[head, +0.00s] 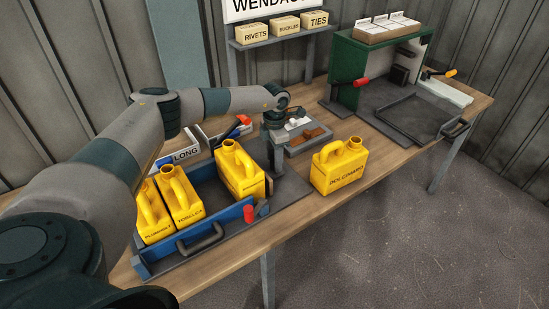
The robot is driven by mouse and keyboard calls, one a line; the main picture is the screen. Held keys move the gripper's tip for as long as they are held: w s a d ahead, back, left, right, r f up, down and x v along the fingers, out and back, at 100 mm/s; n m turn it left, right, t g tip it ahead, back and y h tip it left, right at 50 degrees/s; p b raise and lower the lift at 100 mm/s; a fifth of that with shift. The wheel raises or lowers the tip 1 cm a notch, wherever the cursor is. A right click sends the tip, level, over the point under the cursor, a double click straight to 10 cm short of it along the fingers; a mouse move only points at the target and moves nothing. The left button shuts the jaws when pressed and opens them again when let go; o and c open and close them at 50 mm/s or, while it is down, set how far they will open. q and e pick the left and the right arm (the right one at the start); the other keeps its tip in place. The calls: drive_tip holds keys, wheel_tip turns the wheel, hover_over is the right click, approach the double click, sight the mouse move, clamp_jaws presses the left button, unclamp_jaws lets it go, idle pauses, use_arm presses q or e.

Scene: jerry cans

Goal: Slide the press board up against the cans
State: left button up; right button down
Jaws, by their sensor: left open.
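A blue tray (238,216) with a dark handle (200,239) stands at the left of the bench. Two yellow cans stand close together in its left part, a left one (155,222) and a middle one (183,202). A third yellow can (240,172) stands apart at the tray's right end. A fourth yellow can (340,168) stands upright on the bench right of the tray. I cannot clearly make out the press board. My left gripper (277,158) is open, pointing down just behind and right of the third can, its tips partly hidden. My right gripper is not in view.
A grey tray (318,144) with small parts lies behind the fourth can. A red lever end (249,214) sits at the blue tray's front right. A green stand (365,75) and a dark tray (412,118) occupy the right. The front middle of the bench (300,217) is clear.

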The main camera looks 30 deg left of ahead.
use_arm(q)
clamp_jaws()
drive_tip(key=shift+s+a+p, duration=0.25)
drive_tip(key=shift+s, duration=0.4)
drive_tip(key=shift+s+a+p, duration=0.2)
drive_tip(key=shift+s+a, duration=0.1)
drive_tip(key=shift+s, duration=0.35)
drive_tip(key=shift+s+a+p, duration=0.25)
drive_tip(key=shift+s, duration=0.4)
unclamp_jaws()
drive_tip(key=shift+w+r, duration=0.1)
drive_tip(key=shift+r, duration=0.05)
drive_tip(key=shift+r+b, duration=0.35)
drive_tip(key=shift+r, duration=0.25)
wheel_tip(320, 180, up, 16)
drive_tip(key=b, duration=0.4)
drive_tip(key=shift+b, duration=0.3)
